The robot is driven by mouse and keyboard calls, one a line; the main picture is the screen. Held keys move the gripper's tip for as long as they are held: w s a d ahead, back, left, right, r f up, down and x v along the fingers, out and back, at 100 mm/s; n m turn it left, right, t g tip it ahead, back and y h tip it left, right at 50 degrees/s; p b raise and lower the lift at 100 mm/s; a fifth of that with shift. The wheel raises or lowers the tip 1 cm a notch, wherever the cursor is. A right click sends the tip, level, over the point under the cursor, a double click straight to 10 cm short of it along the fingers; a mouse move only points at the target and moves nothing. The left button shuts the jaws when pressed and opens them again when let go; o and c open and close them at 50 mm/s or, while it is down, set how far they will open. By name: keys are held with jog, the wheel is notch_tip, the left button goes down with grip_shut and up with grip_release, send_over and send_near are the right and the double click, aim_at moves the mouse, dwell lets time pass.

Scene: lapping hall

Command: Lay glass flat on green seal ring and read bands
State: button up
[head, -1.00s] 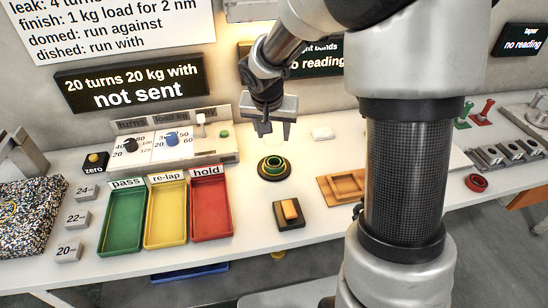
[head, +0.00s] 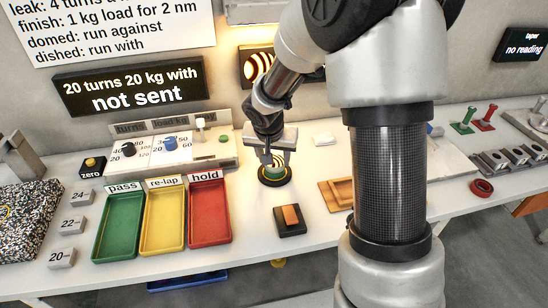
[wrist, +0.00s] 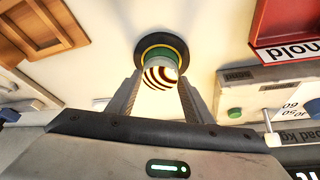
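The green seal ring (head: 272,172) sits on a dark round base with a yellow rim, and it also shows in the wrist view (wrist: 156,54). The round glass (wrist: 161,77) lies over the ring between my fingertips, with curved dark and pale bands across it. My gripper (head: 276,160) points down at the ring, its fingers closed in on the sides of the glass. Whether the glass is fully flat on the ring is hard to tell. The band screen (head: 259,62) on the wall shows curved bands, partly hidden by my arm.
Green pass (head: 116,228), yellow re-lap (head: 163,220) and red hold (head: 209,215) trays stand left of the ring. A dark block with an orange top (head: 291,216) is in front. A wooden tray (head: 337,195) lies to the right. The sign (head: 131,87) reads "not sent".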

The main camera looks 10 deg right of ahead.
jog(key=o, duration=0.4)
jog(key=shift+r, duration=0.1)
